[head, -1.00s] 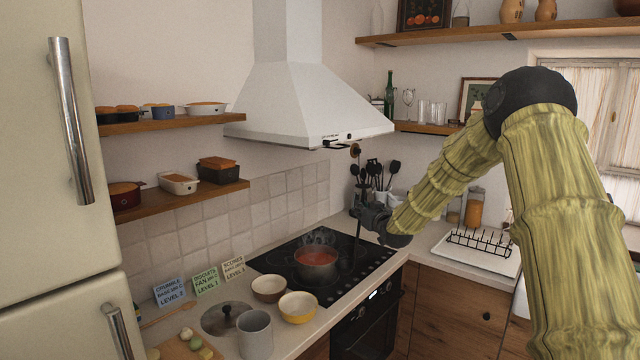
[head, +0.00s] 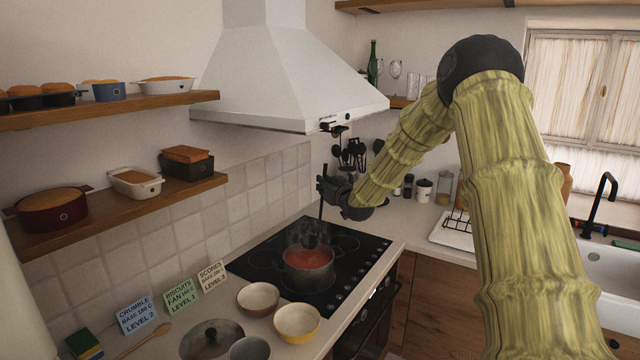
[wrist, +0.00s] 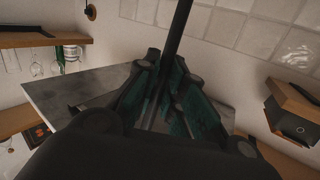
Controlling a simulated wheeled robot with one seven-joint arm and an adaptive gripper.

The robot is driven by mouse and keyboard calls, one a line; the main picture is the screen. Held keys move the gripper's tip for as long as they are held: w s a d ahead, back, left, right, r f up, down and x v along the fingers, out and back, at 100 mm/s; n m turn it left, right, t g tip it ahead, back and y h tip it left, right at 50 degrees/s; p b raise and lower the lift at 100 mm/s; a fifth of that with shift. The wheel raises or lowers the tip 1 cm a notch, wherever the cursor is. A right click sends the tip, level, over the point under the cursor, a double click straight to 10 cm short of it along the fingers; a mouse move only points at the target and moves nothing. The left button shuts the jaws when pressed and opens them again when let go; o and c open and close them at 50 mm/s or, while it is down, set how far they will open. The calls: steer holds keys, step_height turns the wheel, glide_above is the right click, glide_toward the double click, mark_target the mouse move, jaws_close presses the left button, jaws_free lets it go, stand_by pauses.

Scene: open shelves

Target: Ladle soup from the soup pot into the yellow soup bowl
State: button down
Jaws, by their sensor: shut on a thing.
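The soup pot (head: 309,270) stands on the black hob with red soup (head: 296,258) in it and faint steam above. The yellow soup bowl (head: 297,322) sits on the counter in front of the hob and looks empty. My gripper (head: 329,190) is above the pot, shut on the black ladle's handle. The ladle (head: 321,210) hangs nearly upright, its lower end at the back of the pot; I cannot tell whether it is in the soup. In the wrist view the handle (wrist: 178,35) stands between my gripper's fingers (wrist: 165,85).
A brown bowl (head: 258,298) is beside the yellow one. The range hood (head: 290,85) overhangs the hob. Dark utensils (head: 352,156) stand behind my gripper.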

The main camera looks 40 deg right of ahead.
mark_target(322, 207)
steer(key=shift+s+f, duration=0.15)
steer(key=shift+f, duration=0.3)
steer(key=f, duration=0.1)
steer(key=f+b, duration=0.1)
steer(key=f, duration=0.1)
steer(key=f+b, duration=0.1)
steer(key=f, duration=0.1)
steer(key=shift+w+a, duration=0.1)
steer(key=shift+w, duration=0.2)
steer(key=f, duration=0.1)
steer(key=f+b, duration=0.1)
steer(key=shift+w+a+f, duration=0.1)
steer(key=shift+w+f, duration=0.2)
steer(key=shift+s+f+b, duration=0.1)
steer(key=shift+f+b, duration=0.25)
steer(key=shift+f, duration=0.8)
steer(key=shift+r+p, duration=1.95)
steer(key=shift+r, duration=3.45)
